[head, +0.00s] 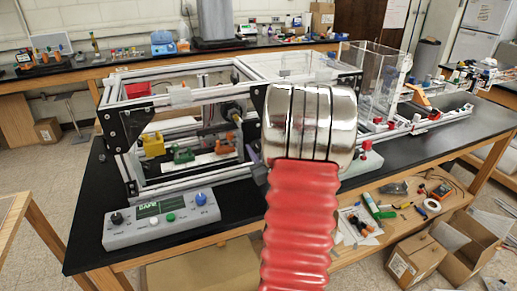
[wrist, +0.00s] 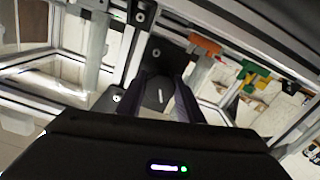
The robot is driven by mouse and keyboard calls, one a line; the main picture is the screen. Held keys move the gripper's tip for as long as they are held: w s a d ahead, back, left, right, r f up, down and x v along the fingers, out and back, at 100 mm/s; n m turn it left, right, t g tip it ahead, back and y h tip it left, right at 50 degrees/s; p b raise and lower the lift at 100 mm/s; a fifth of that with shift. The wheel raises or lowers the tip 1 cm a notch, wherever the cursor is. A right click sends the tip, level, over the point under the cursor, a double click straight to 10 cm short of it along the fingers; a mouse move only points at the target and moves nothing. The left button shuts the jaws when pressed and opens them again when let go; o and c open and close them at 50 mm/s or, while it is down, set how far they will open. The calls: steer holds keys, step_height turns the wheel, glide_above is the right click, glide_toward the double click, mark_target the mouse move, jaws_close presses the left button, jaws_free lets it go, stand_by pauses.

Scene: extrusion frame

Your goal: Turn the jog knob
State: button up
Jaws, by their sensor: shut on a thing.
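The grey control box (head: 160,220) stands at the front left of the black bench. It has a small green display, a black knob (head: 117,218) at its left and a blue knob (head: 200,198) at its right. Which one is the jog knob I cannot read. My gripper (wrist: 160,92) shows in the wrist view, its two dark fingers close around a dark piece with a white mark (wrist: 163,97). Whether this piece is a knob I cannot tell. In the head view my red and chrome arm hides the gripper.
The aluminium extrusion frame (head: 180,98) stands behind the box, with black corner plates (wrist: 155,50) close to my gripper. Yellow (head: 153,144), green (head: 183,155) and orange (head: 224,145) pieces sit inside it.

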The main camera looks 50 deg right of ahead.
steer(key=shift+s+d+f, duration=0.1)
steer(key=shift+s, duration=0.05)
steer(key=o, duration=0.8)
steer(key=shift+c, duration=0.2)
